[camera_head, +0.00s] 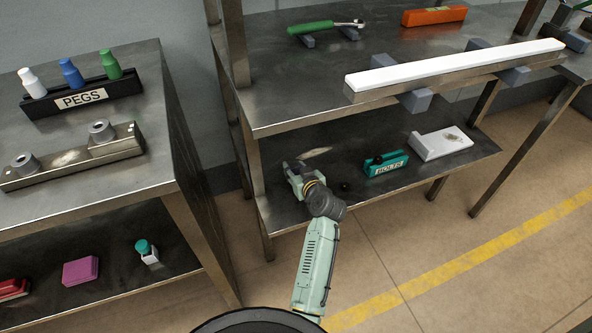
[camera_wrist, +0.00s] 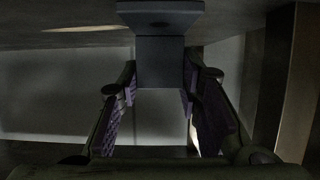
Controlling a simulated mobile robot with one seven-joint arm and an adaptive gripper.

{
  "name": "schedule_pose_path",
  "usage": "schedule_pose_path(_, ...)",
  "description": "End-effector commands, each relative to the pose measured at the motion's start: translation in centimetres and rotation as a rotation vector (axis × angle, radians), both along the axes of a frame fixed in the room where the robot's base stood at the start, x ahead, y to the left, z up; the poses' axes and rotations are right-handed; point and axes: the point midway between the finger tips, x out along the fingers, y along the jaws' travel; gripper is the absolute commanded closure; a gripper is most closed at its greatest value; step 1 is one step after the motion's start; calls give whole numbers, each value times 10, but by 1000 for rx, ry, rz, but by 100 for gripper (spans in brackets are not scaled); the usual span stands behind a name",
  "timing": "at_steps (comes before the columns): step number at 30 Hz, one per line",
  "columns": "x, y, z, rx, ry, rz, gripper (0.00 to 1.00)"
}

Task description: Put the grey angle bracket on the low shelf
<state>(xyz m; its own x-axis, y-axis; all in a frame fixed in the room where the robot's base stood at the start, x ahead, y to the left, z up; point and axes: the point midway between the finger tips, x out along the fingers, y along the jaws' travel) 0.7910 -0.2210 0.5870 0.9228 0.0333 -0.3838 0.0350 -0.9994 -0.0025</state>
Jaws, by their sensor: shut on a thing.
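My gripper (camera_head: 298,180) is over the left end of the low shelf (camera_head: 345,155) of the right-hand bench, close to its surface. In the wrist view my gripper (camera_wrist: 160,100) has its two purple-padded fingers shut on the grey angle bracket (camera_wrist: 160,62). The bracket shows as a dark grey block with a wider flat end at the top, by the shelf surface. I cannot tell if it touches the shelf. In the head view the bracket is too small and too close to the fingers to make out clearly.
A bench leg (camera_head: 252,165) stands close left.

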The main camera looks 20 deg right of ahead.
Motion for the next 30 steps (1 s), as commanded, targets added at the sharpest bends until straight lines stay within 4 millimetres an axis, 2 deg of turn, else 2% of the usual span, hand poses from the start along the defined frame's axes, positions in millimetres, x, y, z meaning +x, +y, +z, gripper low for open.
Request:
schedule_pose_path(4,0,-1,-15,1,0,-1,100)
schedule_pose_path(17,0,-1,-23,-1,-2,-1,100)
schedule_pose_path(18,0,-1,-22,-1,-1,0,66)
schedule_pose_path(26,0,-1,-22,-1,0,0,49)
schedule_pose_path(30,0,-1,-22,0,0,0,48)
